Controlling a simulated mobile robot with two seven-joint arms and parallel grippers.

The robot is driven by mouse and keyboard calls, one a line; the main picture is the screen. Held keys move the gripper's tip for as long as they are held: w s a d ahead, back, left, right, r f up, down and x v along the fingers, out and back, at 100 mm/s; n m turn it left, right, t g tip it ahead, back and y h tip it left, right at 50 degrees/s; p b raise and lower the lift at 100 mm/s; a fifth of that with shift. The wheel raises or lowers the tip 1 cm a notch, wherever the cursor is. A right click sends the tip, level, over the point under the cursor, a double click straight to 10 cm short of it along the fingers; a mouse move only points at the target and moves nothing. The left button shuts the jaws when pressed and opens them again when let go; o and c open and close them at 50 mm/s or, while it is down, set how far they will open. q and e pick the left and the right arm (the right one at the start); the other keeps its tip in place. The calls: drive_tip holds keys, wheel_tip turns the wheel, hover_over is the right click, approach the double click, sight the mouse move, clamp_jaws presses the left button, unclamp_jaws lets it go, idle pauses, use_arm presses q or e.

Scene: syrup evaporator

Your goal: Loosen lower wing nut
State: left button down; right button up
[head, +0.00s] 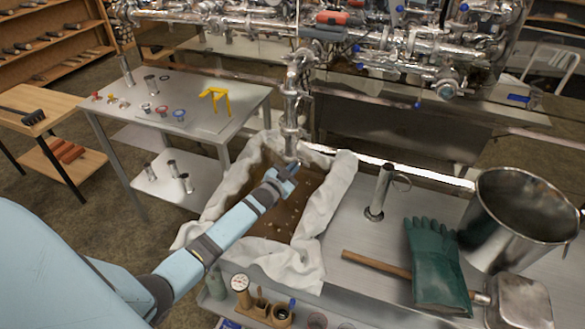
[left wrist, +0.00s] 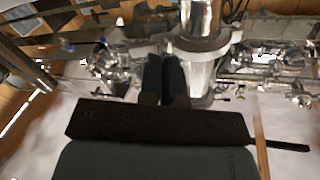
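A shiny vertical pipe (head: 290,110) with clamped joints comes down over the cloth-lined box. My left gripper (head: 291,168) is at the pipe's lower end. In the left wrist view its two dark fingers (left wrist: 163,62) are close together with a narrow gap, pointing at the left side of a steel clamp collar (left wrist: 205,46) on the pipe (left wrist: 200,80). The lower wing nut cannot be made out; the fingertips may cover it. I cannot tell whether they touch or grip anything. My right gripper is not in view.
White cloth (head: 338,190) drapes the box, with brown liquid (head: 285,215) inside. A steel pot (head: 520,215), green glove (head: 435,265) and wooden-handled tool (head: 375,263) lie on the right bench. A side table (head: 225,95) holds small fittings and a yellow stand (head: 216,98).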

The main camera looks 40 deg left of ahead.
use_arm(q)
drive_tip(key=shift+n, duration=0.8)
drive_tip(key=c, duration=1.6)
unclamp_jaws()
drive_tip(key=shift+s, duration=0.15)
drive_tip(key=s, duration=1.3)
drive_tip(key=shift+s, duration=0.3)
